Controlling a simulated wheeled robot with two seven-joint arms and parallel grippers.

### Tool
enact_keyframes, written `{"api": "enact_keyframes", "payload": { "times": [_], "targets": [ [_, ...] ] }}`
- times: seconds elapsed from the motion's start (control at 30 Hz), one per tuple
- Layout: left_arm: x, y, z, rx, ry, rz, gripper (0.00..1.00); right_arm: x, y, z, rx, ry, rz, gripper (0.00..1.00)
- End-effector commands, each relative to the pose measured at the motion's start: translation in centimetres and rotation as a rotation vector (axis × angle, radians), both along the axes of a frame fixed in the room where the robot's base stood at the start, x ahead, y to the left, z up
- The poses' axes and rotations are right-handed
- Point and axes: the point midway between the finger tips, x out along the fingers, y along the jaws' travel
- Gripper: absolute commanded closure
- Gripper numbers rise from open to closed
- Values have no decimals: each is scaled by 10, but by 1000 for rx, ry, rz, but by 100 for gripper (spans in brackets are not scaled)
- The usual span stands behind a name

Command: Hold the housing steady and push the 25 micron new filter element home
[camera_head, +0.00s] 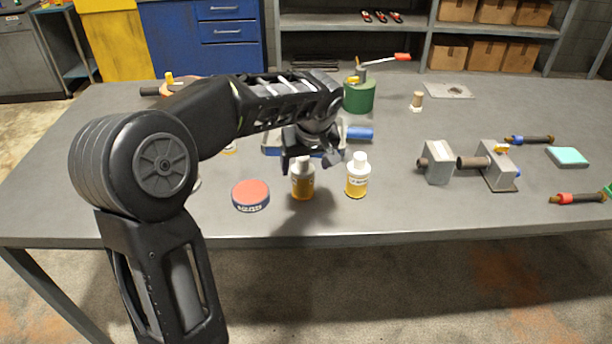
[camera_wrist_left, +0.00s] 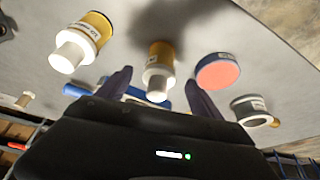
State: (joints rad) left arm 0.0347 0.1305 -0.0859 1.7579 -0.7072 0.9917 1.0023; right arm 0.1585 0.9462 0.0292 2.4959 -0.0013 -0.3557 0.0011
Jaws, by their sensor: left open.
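My left gripper (camera_head: 313,158) is open above the worktable, its jaws pointing down over an amber-and-white labelled piece (camera_head: 303,180). In the left wrist view this piece (camera_wrist_left: 160,60) shows between the two open fingers (camera_wrist_left: 158,78); I cannot tell whether they touch it. A second amber-and-white piece (camera_head: 357,177) stands upright just to its right, also seen in the left wrist view (camera_wrist_left: 90,32). The labels are too small to read, so I cannot tell which is the 25 micron element. I cannot tell which thing is the housing. My right gripper is out of view.
A red-topped round tin (camera_head: 251,194) stands to the left. A grey labelled cylinder (camera_wrist_left: 250,106) shows in the wrist view. The front middle table is clear.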

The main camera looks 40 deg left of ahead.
Motion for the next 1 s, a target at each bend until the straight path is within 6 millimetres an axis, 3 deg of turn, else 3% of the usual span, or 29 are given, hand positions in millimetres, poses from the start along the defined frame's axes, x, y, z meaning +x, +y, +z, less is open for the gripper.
{"api": "enact_keyframes", "payload": {
  "times": [0.33, 0.7, 1.0],
  "targets": [
    [6, 7, -23, 0, 2, -1, 25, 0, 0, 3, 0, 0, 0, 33],
    [7, 8, -28, 0, 1, -1, 25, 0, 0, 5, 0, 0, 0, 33],
    [16, 20, -64, -1, 4, 0, 25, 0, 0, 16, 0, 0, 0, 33]
  ]
}}
